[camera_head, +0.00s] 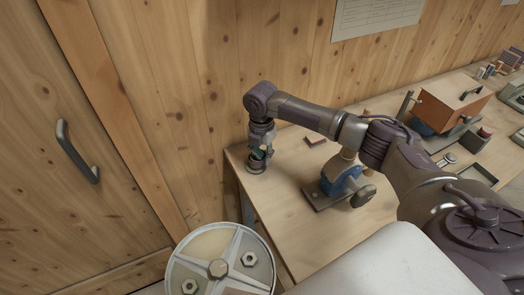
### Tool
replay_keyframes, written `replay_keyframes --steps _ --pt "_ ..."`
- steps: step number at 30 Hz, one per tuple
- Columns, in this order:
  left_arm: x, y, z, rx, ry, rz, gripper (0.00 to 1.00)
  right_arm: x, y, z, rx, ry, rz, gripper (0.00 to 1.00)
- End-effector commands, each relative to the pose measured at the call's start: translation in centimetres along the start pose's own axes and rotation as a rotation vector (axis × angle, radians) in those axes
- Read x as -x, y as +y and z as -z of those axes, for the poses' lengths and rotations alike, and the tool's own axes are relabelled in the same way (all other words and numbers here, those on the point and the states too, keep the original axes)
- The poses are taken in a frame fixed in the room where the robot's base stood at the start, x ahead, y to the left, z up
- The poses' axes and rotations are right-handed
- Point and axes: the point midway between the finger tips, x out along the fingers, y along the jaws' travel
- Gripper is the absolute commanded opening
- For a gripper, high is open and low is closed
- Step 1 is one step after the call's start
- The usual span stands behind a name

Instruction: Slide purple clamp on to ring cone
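A bit of green shows between the fingers, too small to name. Whether the fingers are closed on anything cannot be made out. I cannot pick out a purple clamp for certain, and whether the round piece is the ring cone is unclear. My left gripper is not in view.
A blue device with a metal base (342,181) stands on the bench (290,235) under my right arm. A small reddish block (315,140) lies behind it. A round metal lid with bolts (219,268) is in front. An orange-brown box (452,103) stands far right.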

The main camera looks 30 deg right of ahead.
Motion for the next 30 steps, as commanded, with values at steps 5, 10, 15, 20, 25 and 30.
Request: replay_keyframes --steps 5,10,15,20,25,30 --pt "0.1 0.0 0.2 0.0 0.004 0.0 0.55 0.3 0.2 -0.2 -0.002 -0.005 -0.009 0.35" --pt "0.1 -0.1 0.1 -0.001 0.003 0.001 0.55 0.5 0.2 -0.3 -0.002 -0.006 -0.011 0.35" --pt "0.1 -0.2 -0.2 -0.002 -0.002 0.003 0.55 0.6 0.3 -0.3 -0.002 -0.007 -0.013 0.35" --pt "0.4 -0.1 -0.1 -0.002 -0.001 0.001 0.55 1.3 0.3 -0.3 -0.002 -0.008 -0.015 0.35" --pt "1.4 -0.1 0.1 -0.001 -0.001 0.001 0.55 3.7 0.3 -0.4 -0.002 -0.01 -0.016 0.35" --pt "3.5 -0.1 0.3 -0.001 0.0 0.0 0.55 6.9 0.1 -0.3 -0.002 -0.008 -0.013 0.35"
